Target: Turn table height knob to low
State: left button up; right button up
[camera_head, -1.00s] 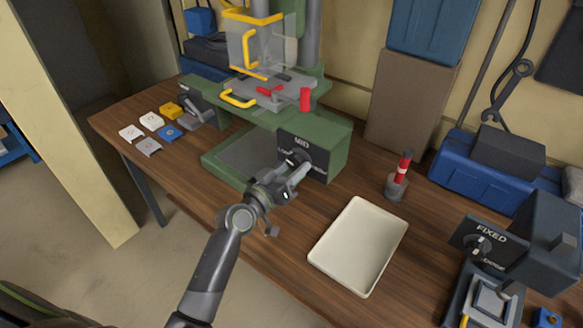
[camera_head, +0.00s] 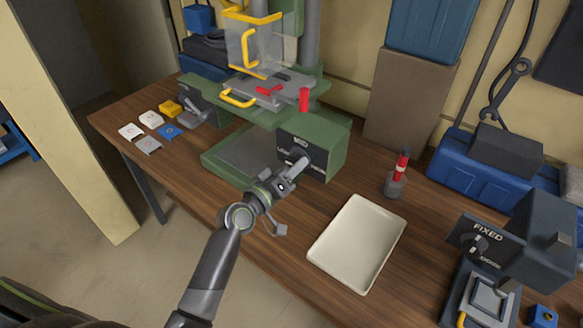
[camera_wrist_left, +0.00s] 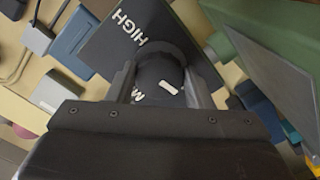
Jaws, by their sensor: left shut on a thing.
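The table height knob (camera_wrist_left: 158,72) is dark and round with a white pointer mark, set on a black label panel (camera_head: 310,143) on the front of the green press (camera_head: 330,145). In the left wrist view the word HIGH is readable beside it, and another label is partly covered. My left gripper (camera_head: 298,163) reaches the panel from the front left. Its two fingers, also in the left wrist view (camera_wrist_left: 160,88), are shut around the knob. In the head view the gripper hides most of the knob. My right gripper is in neither current view.
A cream tray (camera_head: 318,246) lies on the wooden table right of my left arm. A dark box marked FIXED (camera_head: 488,233) is at the right. Several small coloured pieces (camera_head: 149,145) lie at the left.

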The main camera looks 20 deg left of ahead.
pick_arm(q)
jog(key=shift+w+r, duration=0.1)
jog(key=shift+r, duration=0.4)
jog(key=o, duration=0.8)
jog(key=shift+o, duration=0.9)
jog(key=shift+f, duration=0.2)
jog(key=b+v, duration=0.3)
jog(key=v, duration=1.4)
jog(key=shift+s+b, duration=0.3)
jog(key=shift+b, duration=0.05)
